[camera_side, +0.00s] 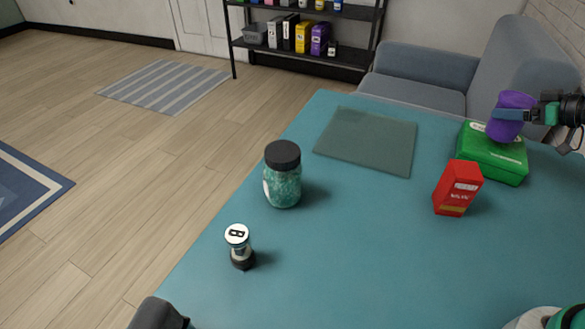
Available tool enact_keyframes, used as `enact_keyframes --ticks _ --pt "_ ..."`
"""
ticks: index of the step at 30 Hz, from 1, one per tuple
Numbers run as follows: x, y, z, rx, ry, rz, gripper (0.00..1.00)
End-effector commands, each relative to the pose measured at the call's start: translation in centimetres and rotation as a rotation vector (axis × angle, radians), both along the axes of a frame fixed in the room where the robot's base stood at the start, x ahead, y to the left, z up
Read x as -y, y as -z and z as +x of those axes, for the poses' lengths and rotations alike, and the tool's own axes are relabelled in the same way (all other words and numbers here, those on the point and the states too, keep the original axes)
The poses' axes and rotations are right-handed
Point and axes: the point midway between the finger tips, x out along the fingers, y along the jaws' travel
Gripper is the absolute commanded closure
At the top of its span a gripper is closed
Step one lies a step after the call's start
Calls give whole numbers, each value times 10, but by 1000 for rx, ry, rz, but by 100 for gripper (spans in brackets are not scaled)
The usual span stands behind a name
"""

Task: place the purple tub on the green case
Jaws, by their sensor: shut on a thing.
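The purple tub (507,118) is in my gripper (532,116) at the right of the side view. My gripper comes in from the right edge and is shut on the tub. The tub looks slightly tilted and overlaps the back of the green case (508,168) in the picture. The green case lies flat on the teal table (370,260). I cannot tell whether the tub's bottom touches the case's top or hangs a little above it. The far fingertip is hidden by the tub.
A red box (458,189) stands just in front of the green case, to its left. A grey-green mat (367,140) lies further left. A jar with a black lid (283,176) and a small black-and-white shaker (239,247) stand on the left. The table's middle front is clear.

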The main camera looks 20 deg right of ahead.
Motion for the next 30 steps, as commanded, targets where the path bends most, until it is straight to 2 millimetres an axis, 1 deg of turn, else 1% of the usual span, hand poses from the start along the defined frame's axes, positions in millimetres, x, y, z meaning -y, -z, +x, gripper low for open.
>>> enact_keyframes --ticks 1,4,15,16,17,18,26,28,30 --pt "0 7 0 1 0 0 88" --pt "0 14 0 1 0 0 88" --pt "0 18 0 1 0 0 88" --pt "0 19 0 0 0 0 12" --pt "0 18 0 0 0 0 4" --pt "0 18 0 0 0 0 0" --pt "0 16 0 0 0 0 0" --pt "1 12 -6 0 2 0 0" --pt "4 7 -16 0 4 0 0"
